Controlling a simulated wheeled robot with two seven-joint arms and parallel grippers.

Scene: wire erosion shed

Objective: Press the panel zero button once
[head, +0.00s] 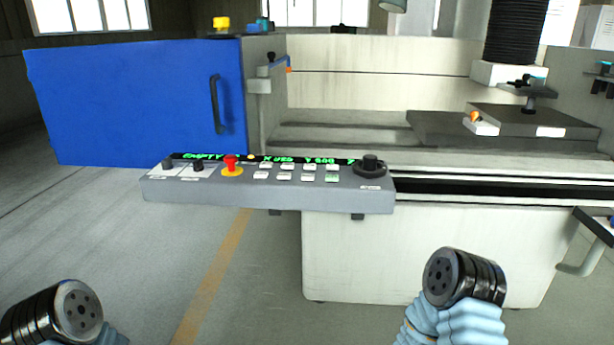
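A grey control panel (270,195) sticks out from the front of the machine, left of centre. It has two rows of small pale buttons (297,173) in its middle. Their labels are too small to read, so I cannot tell which one is the zero button. A dark display strip (265,158) with green text runs along the panel's back edge. Black joint parts of my arms show at the bottom left and the bottom right, both apart from the panel. No gripper fingers show in this view.
A red mushroom button (231,164) on a yellow base stands left of the small buttons. A black knob (370,164) stands at the panel's right end, and dark switches (197,164) at its left. A blue door (140,100) is behind. The floor before the panel is clear.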

